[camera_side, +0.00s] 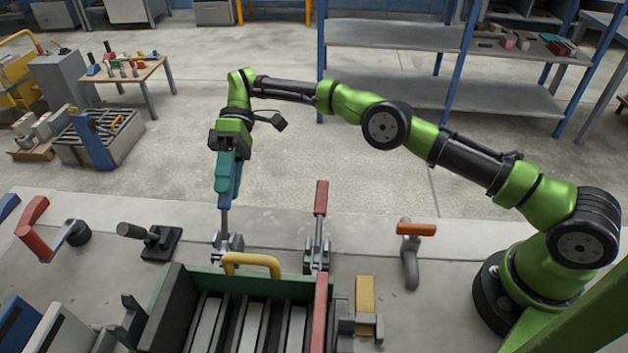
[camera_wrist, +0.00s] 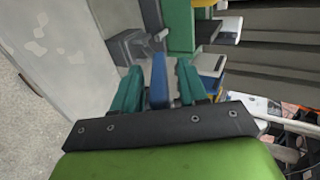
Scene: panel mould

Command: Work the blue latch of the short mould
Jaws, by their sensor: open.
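The blue latch (camera_side: 229,200) stands with its handle upright at the back edge of a green mould box (camera_side: 178,300). Its metal base (camera_side: 228,246) is left of the yellow bow handle. My gripper (camera_side: 225,182) points down over the latch handle from above. Its teal fingers are open. In the wrist view, the blue handle (camera_wrist: 159,82) lies between the two fingers (camera_wrist: 157,76), with one finger on each side. A gap shows on the left; contact on the right cannot be told. The near end of the mould is cut off.
A red-handled latch (camera_side: 320,200) stands upright to the right, and another red handle (camera_side: 320,310) is nearer. The yellow bow handle (camera_side: 252,262) rises from the mould's back wall. A black-handled clamp (camera_side: 155,240) is left; an orange-topped grey handle (camera_side: 412,245) is right.

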